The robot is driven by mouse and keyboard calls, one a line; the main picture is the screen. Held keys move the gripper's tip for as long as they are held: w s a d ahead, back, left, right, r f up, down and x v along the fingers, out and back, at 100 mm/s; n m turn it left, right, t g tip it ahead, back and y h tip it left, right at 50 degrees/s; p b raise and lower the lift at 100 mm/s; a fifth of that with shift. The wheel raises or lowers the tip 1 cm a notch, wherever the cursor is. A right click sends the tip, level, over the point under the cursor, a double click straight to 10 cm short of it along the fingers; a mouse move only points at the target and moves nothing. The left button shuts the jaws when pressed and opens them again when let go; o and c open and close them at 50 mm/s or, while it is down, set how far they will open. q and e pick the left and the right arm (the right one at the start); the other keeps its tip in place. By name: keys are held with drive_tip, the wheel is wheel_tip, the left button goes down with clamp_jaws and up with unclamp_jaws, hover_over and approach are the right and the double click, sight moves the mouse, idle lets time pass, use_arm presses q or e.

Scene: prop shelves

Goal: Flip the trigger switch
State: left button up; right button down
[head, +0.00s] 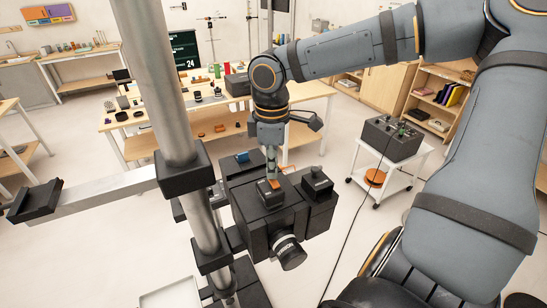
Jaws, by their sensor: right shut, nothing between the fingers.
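A black boxy device (258,218) with a round barrel (289,252) on its front stands at the middle, mounted by a metal stand. Small black modules sit on its top, one with an orange part (274,184) and one with a blue part (242,157). I cannot tell for sure which part is the trigger switch. My right gripper (271,170) points down from above, shut and empty, with its tips just over or at the orange part. Whether they touch it is unclear. My left gripper is not in view.
A metal pole (153,70) with a side bar (110,186) stands at the left. A wooden table (215,118) with small items is behind. A grey box with levers (392,139) sits on a white cart (388,178) at the right. A dark cable runs down to the floor.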

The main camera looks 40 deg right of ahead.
drive_tip(key=shift+f, duration=0.55)
drive_tip(key=shift+r+p, duration=0.75)
drive_tip(key=shift+r, duration=0.65)
drive_tip(key=shift+d+r, duration=0.1)
drive_tip(key=shift+r, duration=2)
